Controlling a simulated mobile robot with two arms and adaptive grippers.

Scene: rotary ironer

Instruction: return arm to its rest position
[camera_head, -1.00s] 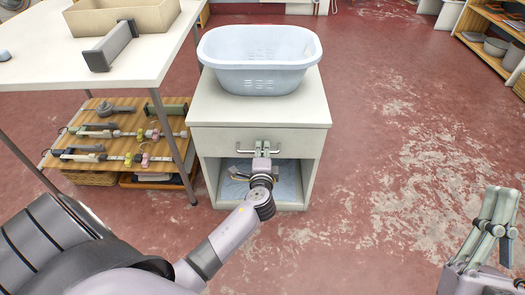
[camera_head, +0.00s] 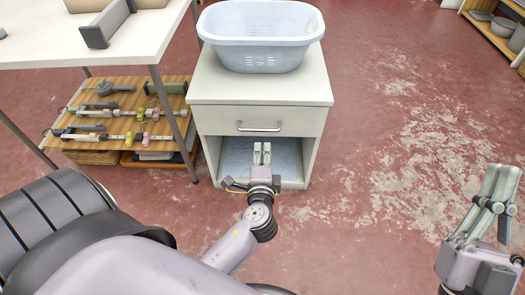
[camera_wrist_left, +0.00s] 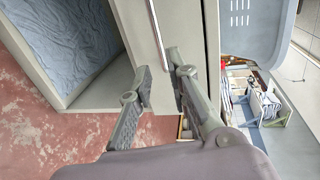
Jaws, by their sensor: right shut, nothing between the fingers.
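My left gripper (camera_head: 262,150) is in front of the white cabinet (camera_head: 312,160), just below the drawer handle (camera_head: 259,128) in the head view. Its two fingers are apart with nothing between them. In the left wrist view the open fingers (camera_wrist_left: 158,82) are beside the handle bar (camera_wrist_left: 158,28), apart from it. The drawer front (camera_head: 220,120) looks flush with the cabinet. My right gripper (camera_head: 503,180) is shut and empty at the right edge of the head view, over the floor.
A pale blue basket (camera_head: 262,45) stands on the cabinet. Blue cloth (camera_wrist_left: 65,40) lies in the open space below the drawer. A white table (camera_head: 45,50) and a wooden shelf (camera_head: 130,90) with several tools are at the left. The red floor (camera_head: 380,130) at the right is clear.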

